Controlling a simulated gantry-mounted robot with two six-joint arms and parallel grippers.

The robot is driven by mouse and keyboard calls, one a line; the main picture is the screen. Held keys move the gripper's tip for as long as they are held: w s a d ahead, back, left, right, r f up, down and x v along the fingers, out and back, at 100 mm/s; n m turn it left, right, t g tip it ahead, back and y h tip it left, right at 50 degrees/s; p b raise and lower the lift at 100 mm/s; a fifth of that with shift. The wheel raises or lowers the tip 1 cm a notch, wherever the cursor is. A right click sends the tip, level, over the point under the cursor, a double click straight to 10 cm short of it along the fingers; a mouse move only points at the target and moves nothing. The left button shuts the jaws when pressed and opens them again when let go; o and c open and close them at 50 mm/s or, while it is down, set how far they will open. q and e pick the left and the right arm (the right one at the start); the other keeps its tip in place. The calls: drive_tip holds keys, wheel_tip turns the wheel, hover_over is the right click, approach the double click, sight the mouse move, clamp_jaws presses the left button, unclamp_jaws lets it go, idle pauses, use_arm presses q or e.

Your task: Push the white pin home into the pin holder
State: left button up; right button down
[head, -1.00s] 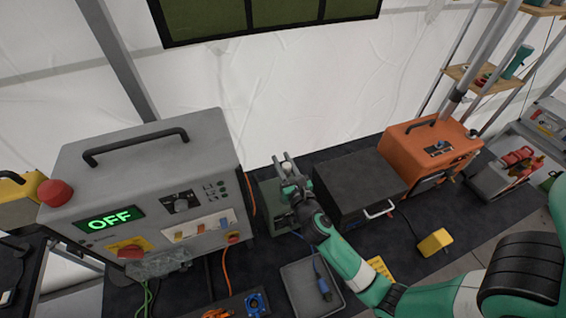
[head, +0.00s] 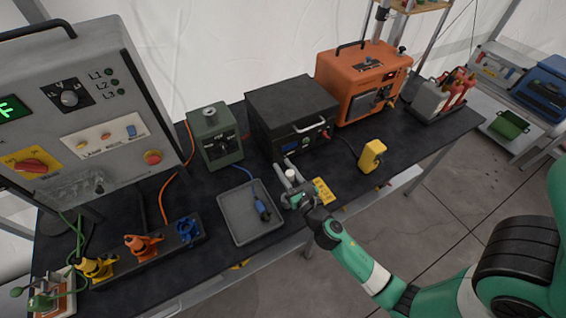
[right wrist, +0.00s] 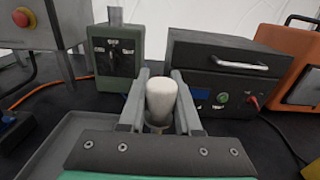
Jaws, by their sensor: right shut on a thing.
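My right gripper (head: 290,176) is shut on the white pin (head: 291,174), in front of the black box and right of the grey tray. In the right wrist view the white pin (right wrist: 161,98) stands upright between the two grey fingers of the gripper (right wrist: 160,102), its rounded top showing. Its lower end is mostly hidden by the gripper body. I cannot tell for sure which thing is the pin holder. The green box (head: 215,142) behind has a light grey round fitting (head: 208,113) on top, apart from the pin. My left gripper is not in view.
A grey tray (head: 243,232) with a blue connector lies left of the gripper. A black box (head: 292,105), an orange unit (head: 350,72) and a yellow block (head: 371,157) stand right of the green box. A large grey control panel (head: 85,110) fills the left.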

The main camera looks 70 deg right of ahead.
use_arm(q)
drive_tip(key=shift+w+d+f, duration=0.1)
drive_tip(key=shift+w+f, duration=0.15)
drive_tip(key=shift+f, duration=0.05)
use_arm(e)
drive_tip(key=shift+w+d+f, duration=0.15)
drive_tip(key=shift+w+f, duration=0.15)
drive_tip(key=shift+w, duration=0.05)
use_arm(q)
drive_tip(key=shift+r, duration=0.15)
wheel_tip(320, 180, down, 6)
drive_tip(key=b, duration=0.5)
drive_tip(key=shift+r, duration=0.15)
use_arm(e)
wheel_tip(320, 180, down, 6)
drive_tip(key=shift+r, duration=0.1)
drive_tip(key=shift+f, duration=0.2)
idle(0.8)
use_arm(q)
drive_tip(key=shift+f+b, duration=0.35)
drive_tip(key=shift+b, duration=0.15)
use_arm(e)
drive_tip(key=shift+f, duration=0.3)
use_arm(q)
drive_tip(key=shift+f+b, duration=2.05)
drive_tip(key=shift+b, duration=0.05)
use_arm(e)
drive_tip(key=shift+f, duration=2.2)
drive_tip(key=c, duration=0.5)
unclamp_jaws()
